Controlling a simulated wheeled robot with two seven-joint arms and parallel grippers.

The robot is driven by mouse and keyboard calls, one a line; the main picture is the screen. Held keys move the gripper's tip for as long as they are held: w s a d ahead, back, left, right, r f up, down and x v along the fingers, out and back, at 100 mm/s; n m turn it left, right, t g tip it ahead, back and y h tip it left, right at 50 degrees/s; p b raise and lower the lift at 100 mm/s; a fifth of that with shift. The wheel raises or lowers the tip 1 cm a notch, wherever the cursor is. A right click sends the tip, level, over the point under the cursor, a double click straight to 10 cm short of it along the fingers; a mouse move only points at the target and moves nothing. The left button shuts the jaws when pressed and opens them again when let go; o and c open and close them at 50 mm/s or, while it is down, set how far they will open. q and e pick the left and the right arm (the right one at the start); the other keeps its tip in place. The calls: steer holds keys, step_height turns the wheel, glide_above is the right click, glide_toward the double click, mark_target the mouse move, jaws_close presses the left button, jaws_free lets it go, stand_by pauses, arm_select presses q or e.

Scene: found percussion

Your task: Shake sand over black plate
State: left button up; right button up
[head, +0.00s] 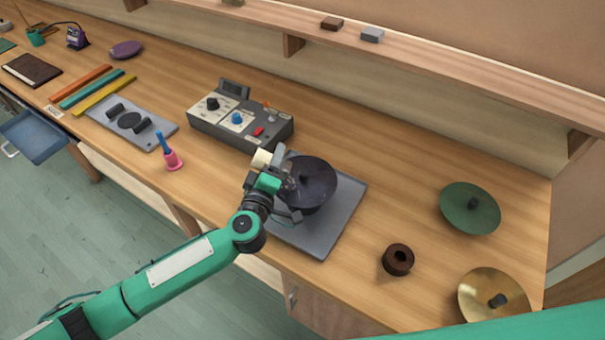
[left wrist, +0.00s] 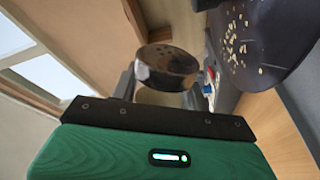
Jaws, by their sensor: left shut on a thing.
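The black plate (head: 318,178) is a dark, shallow disc raised on a stand over a grey board, in the middle of the bench. In the left wrist view the plate (left wrist: 285,28) is at the top right, with pale grains scattered on it. My left gripper (head: 276,172) is at the plate's left edge. It is shut on a shaker, whose cream body (head: 262,158) shows in the head view. Its dark perforated cap (left wrist: 168,65) shows between the fingers in the left wrist view. The shaker looks tilted; its exact angle is unclear. My right gripper is out of view.
A grey control box (head: 240,120) with knobs stands behind the plate. A brown ring (head: 398,260), a green disc (head: 465,215) and a brass disc (head: 485,290) lie to the right. Bare bench lies between them.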

mark_target(284, 167)
arm_select(q)
steer(key=shift+s+d+p, duration=0.25)
steer(key=shift+s, duration=0.3)
steer(key=shift+s+d+p, duration=0.25)
steer(key=shift+s, duration=0.25)
steer(key=shift+d+r+p, duration=0.1)
steer(key=shift+d+p, duration=0.2)
steer(key=shift+d, duration=0.25)
steer(key=shift+s+d+p, duration=0.2)
steer(key=shift+d+p, duration=0.3)
steer(key=shift+d, duration=1.45)
